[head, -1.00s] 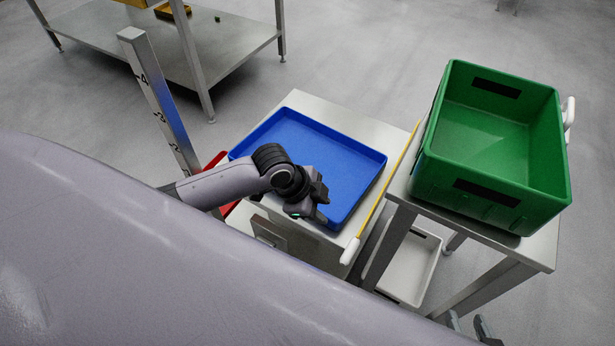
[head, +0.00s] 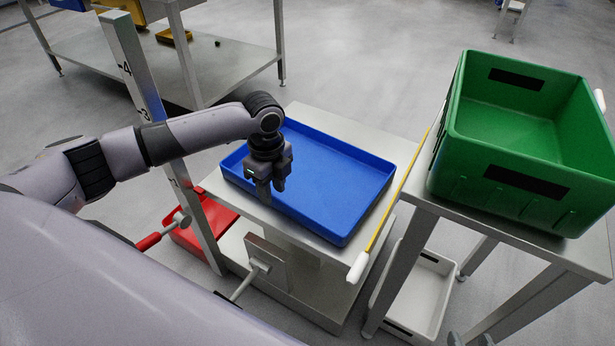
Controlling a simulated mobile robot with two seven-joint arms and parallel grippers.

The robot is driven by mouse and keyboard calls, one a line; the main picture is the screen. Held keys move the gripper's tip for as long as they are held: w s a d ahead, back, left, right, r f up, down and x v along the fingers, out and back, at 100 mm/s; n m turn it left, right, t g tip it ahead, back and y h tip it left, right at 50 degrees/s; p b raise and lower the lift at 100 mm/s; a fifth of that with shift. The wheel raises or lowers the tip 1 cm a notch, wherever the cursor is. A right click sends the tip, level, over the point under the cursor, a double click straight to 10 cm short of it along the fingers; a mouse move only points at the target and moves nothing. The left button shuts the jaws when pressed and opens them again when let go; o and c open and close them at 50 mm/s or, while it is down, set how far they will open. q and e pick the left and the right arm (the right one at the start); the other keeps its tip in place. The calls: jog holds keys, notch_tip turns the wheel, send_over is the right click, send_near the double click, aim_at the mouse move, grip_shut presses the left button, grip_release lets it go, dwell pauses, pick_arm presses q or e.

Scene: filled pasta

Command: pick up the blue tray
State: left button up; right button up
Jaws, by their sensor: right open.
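The blue tray (head: 345,190) is shallow, rectangular and empty. It lies flat on a metal stand in the middle of the head view. My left gripper (head: 271,194) points down at the tray's near left wall. One finger appears on the outer side of the rim and the other towards the inside. I cannot tell whether the fingers touch the wall or grip it. My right gripper (head: 470,341) shows only as fingertips at the bottom edge, below the right-hand table and away from the tray; the rest is out of frame.
A green crate (head: 510,185) stands on the right-hand table. A yellow rod with white ends (head: 390,215) lies between table and tray. A white bin (head: 420,295) is below. A red bin (head: 205,222) and an upright numbered post (head: 135,65) are left of the stand.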

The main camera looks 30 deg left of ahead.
aim_at(274, 196)
pick_arm(q)
notch_tip(274, 196, down, 4)
jog(key=shift+w+r+b, duration=0.1)
jog(key=shift+w+b, duration=0.05)
jog(key=shift+b, duration=0.55)
grip_shut()
jog(key=shift+r, duration=0.1)
